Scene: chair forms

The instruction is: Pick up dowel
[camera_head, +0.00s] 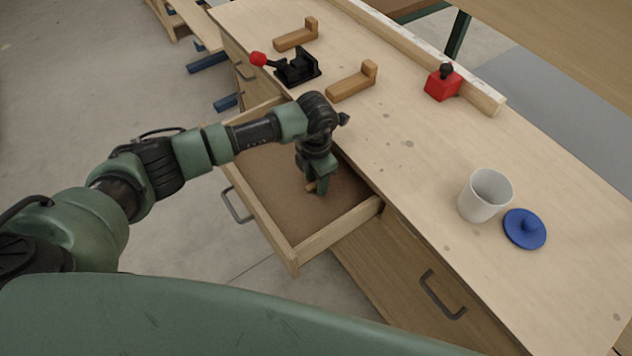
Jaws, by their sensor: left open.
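A small piece of light wood, likely the dowel (310,187), shows at the tip of my left gripper, inside the open drawer (276,226). Most of it is hidden by the fingers. My left gripper (316,190) points down into the drawer, close to its floor. Its fingers are at the dowel, and I cannot make out the gap between them. My right gripper is not in view.
The drawer walls surround my left gripper. On the workbench (420,150) stand a black clamp with a red knob (297,67), wooden L-shaped blocks (352,83), a red block (442,84), a white cup (484,196) and a blue lid (525,229). The bench middle is clear.

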